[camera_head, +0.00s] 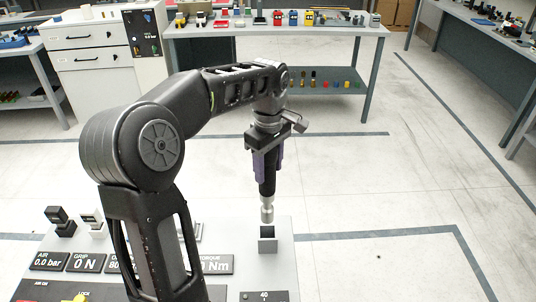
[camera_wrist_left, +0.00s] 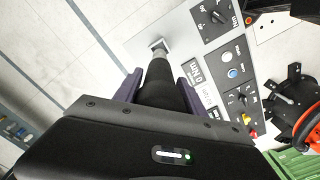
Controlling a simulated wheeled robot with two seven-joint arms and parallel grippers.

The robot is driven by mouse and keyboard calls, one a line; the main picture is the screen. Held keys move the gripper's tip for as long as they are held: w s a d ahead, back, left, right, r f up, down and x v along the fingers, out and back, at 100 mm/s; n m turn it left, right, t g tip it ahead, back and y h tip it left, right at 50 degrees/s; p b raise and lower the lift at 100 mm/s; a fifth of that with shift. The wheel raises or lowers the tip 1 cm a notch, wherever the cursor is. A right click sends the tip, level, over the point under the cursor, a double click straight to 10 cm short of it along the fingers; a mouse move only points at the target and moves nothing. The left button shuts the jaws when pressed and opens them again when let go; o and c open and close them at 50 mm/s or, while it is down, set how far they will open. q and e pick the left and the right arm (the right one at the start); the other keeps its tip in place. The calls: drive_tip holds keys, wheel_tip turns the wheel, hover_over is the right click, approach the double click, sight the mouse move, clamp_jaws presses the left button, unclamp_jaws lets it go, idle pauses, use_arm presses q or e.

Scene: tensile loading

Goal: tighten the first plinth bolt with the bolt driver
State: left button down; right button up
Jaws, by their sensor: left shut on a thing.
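My left gripper (camera_head: 268,160) is shut on the bolt driver (camera_head: 267,180), a black tool with a silver socket end. The driver hangs upright, tip down, just above or at the mouth of a small grey square holder (camera_head: 268,246) on the console. In the left wrist view the driver (camera_wrist_left: 162,85) runs between purple finger pads, its silver end close to the holder (camera_wrist_left: 158,44). I cannot tell whether the tip is inside the holder. I cannot make out a plinth bolt. My right gripper is not in view.
The console (camera_head: 310,275) carries display plates, including a torque plate (camera_head: 217,265), partly hidden by my arm. Its knobs (camera_wrist_left: 215,17) show in the wrist view, near a black and orange device (camera_wrist_left: 296,105). A back bench (camera_head: 340,30) holds small items; the floor between is clear.

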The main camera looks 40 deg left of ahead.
sight(269, 182)
use_arm(q)
drive_tip(key=shift+w+a+r, duration=0.1)
drive_tip(key=shift+s+d+r, duration=0.15)
drive_tip(key=shift+s+d, duration=0.05)
drive_tip(key=shift+w+a+f, duration=0.1)
drive_tip(key=shift+f, duration=0.1)
drive_tip(key=shift+f+b, duration=2.15)
drive_tip(key=shift+f, duration=0.45)
